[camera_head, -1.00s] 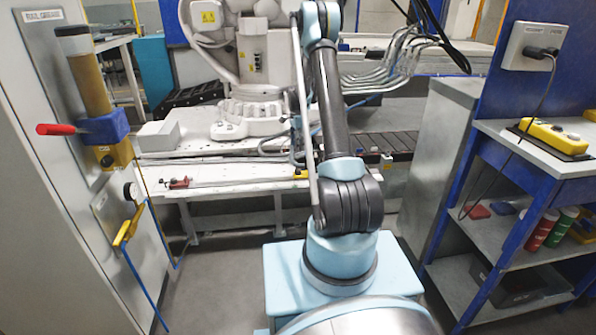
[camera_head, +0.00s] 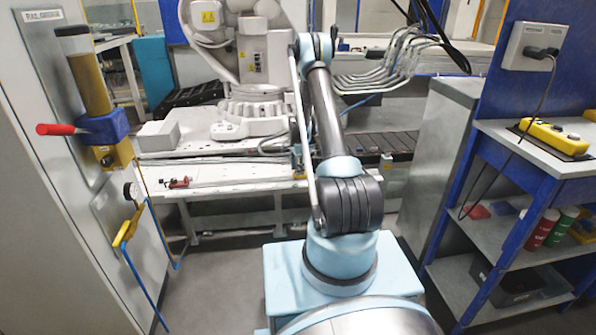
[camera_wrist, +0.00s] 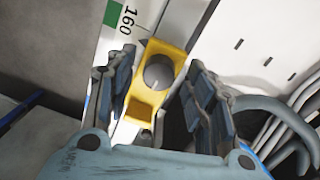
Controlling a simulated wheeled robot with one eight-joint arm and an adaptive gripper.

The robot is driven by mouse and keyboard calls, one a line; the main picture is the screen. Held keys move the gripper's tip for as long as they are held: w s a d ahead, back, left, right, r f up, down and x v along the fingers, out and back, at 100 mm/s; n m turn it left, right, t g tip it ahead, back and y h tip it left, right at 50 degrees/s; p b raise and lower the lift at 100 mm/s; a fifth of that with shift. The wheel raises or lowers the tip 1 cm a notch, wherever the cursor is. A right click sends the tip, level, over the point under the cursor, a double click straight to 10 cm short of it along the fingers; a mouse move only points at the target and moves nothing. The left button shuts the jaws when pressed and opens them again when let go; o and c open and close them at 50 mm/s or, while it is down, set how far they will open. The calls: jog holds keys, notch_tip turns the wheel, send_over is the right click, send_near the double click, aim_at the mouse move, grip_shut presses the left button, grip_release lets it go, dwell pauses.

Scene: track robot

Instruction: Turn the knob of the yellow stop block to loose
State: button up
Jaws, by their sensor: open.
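The yellow stop block (camera_wrist: 141,106) sits on a pale rail in the wrist view, beside a printed 160 and a green patch. Its round dark grey knob (camera_wrist: 158,71) stands on top, with a small pale mark near its lower edge. My gripper (camera_wrist: 161,64) is open, with one finger on either side of the block and knob. Neither finger visibly grips the knob; exact clearance is hard to judge. In the head view a small yellow part of the block (camera_head: 299,175) shows beside my arm, and my gripper is mostly hidden there.
A red clamp-like piece (camera_head: 178,183) lies on the white bench (camera_head: 230,188) left of the block. White hoses (camera_wrist: 285,125) lie right of my fingers. A grease cabinet (camera_head: 60,190) stands left and a shelf table (camera_head: 500,150) right.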

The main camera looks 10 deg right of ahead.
jog(key=c, duration=1.1)
